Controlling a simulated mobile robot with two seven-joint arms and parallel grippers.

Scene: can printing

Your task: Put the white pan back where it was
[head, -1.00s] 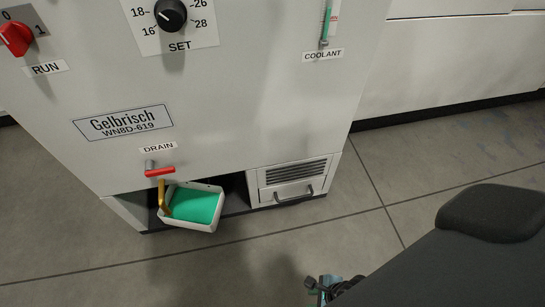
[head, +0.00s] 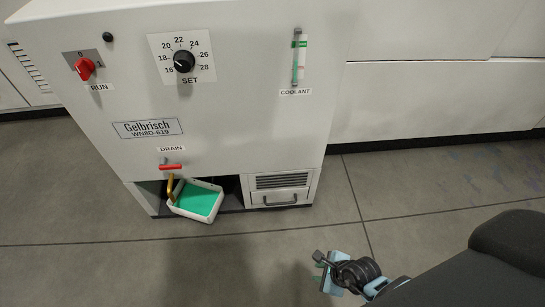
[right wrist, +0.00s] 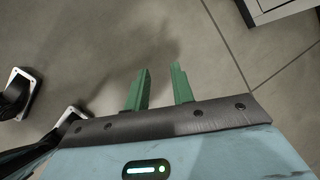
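The white pan (head: 214,213) sits tilted askew at the low opening under the drain of the machine, its front part sticking out. It holds green liquid (head: 196,199). A brass drain spout (head: 171,188) reaches down over its left side. My right gripper (head: 318,270) is over the floor, to the right of and nearer than the pan, not touching it. In the right wrist view its two green fingers (right wrist: 160,90) stand apart with nothing between them. My left gripper is not in view.
The grey machine (head: 230,120) carries a red drain handle (head: 171,166), a temperature dial (head: 184,61) and a red run switch (head: 84,68). A vented drawer (head: 281,190) is right of the opening. The floor (head: 120,265) in front is clear.

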